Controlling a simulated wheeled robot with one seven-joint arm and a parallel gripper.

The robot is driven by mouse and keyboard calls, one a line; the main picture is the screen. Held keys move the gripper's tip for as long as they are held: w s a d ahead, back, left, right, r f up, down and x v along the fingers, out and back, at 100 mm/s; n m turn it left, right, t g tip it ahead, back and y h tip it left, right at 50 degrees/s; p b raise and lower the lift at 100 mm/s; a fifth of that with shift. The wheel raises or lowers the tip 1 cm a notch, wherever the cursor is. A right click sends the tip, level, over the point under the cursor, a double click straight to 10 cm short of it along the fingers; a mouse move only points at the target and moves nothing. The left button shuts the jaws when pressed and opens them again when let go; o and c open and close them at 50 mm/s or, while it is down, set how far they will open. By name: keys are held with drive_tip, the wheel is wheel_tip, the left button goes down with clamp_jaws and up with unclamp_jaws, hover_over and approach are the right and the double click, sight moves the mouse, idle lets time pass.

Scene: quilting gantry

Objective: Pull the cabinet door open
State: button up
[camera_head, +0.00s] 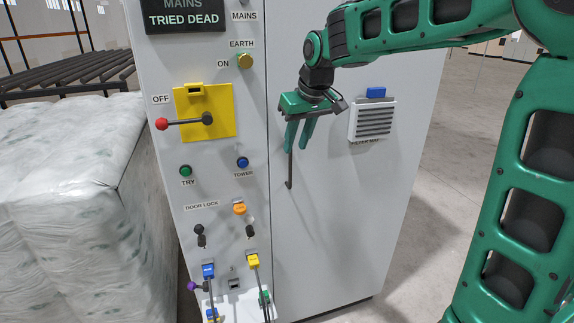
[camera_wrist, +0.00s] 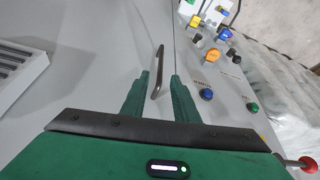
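The cabinet door (camera_head: 340,225) is the plain grey-white panel on the right of the cabinet, flush with the front along a thin vertical seam. Its dark bar handle (camera_head: 290,172) stands upright near the seam; it also shows in the wrist view (camera_wrist: 159,62). My green gripper (camera_head: 297,148) is at the handle's upper part, pointing down in the head view. In the wrist view my gripper (camera_wrist: 159,82) is open, with one finger on each side of the handle's near end and gaps visible. The fingers hide the handle's top in the head view; contact is not clear.
A vent grille (camera_head: 372,121) sits on the door right of my gripper. The control panel at left has a yellow switch plate (camera_head: 222,112) with a red-knobbed lever, buttons and tagged locks. Wrapped bales (camera_head: 65,215) stand left; floor (camera_head: 425,200) is clear right.

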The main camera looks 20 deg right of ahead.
sight(291, 159)
drive_tip(key=x, duration=0.8)
drive_tip(key=shift+w+f, duration=0.1)
drive_tip(key=shift+f, duration=0.25)
clamp_jaws()
drive_tip(key=shift+d, duration=0.1)
idle(0.9)
